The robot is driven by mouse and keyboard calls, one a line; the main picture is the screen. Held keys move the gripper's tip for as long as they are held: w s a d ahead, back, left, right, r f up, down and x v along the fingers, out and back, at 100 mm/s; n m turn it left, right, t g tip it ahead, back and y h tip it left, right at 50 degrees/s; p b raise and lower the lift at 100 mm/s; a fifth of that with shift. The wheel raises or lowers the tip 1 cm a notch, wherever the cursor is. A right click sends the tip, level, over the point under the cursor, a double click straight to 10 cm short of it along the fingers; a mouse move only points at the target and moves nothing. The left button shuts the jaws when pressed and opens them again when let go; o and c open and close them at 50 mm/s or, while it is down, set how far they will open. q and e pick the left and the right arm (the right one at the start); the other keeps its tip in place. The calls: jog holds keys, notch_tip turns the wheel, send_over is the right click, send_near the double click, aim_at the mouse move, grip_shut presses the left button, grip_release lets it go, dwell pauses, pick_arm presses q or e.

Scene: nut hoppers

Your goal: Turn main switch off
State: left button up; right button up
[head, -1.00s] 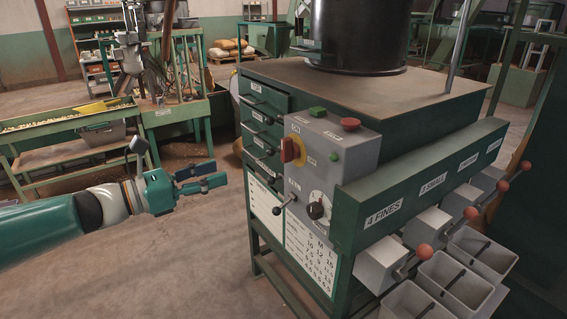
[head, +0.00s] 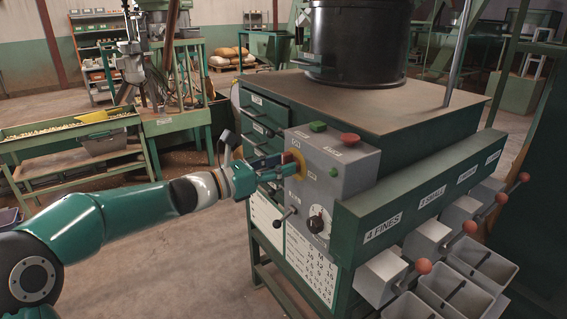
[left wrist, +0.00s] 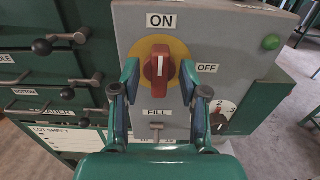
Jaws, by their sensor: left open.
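The main switch is a red rotary knob (left wrist: 158,68) on a round yellow plate, on the grey control box (head: 352,172). In the left wrist view its white mark points up toward the ON label (left wrist: 161,21); the OFF label (left wrist: 207,68) is to its right. My left gripper (left wrist: 158,75) is open, with one finger on each side of the knob. I cannot tell whether the fingers touch it. In the head view the left gripper (head: 288,168) reaches the box's face and mostly hides the knob; the yellow plate (head: 299,158) shows behind it. My right gripper is not in view.
A green button (left wrist: 271,42) sits right of OFF. A green button (head: 318,127) and a red button (head: 350,139) top the box. A black dial (head: 315,224) and a lever (head: 284,217) are below the switch. Drawers with knobbed handles (left wrist: 60,42) are close on the left.

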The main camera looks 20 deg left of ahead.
pick_arm(q)
jog(key=shift+w+d, duration=0.2)
jog(key=shift+w, duration=0.1)
jog(key=shift+c, duration=0.4)
grip_shut()
jog(key=shift+d, duration=0.1)
